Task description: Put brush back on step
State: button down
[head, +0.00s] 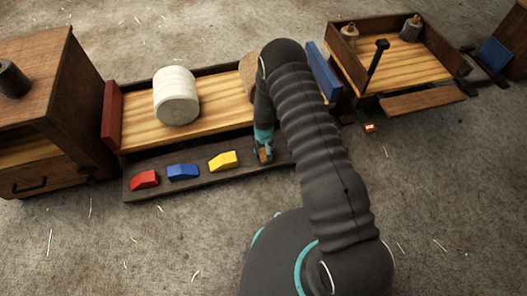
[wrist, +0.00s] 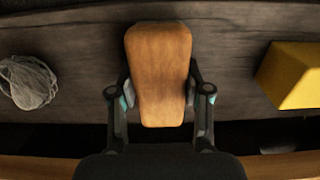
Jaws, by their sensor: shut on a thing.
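The brush shows its tan wooden back (wrist: 158,75) in the wrist view, between the two fingers of my gripper (wrist: 160,98). My gripper is shut on its sides. In the head view the gripper (head: 264,146) is low over the right part of the dark step (head: 215,180), with a small bit of the brush (head: 266,156) showing. The step's grey wood (wrist: 90,45) lies beneath in the wrist view. I cannot tell whether the brush touches the step. Its bristles are hidden.
A red block (head: 145,179), a blue block (head: 183,172) and a yellow block (head: 223,161) sit on the step, left of the gripper. A grey twine ball (wrist: 28,82) lies on the brush's other side.

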jog(key=shift+f, duration=0.1)
jog(key=c, duration=0.5)
grip_release()
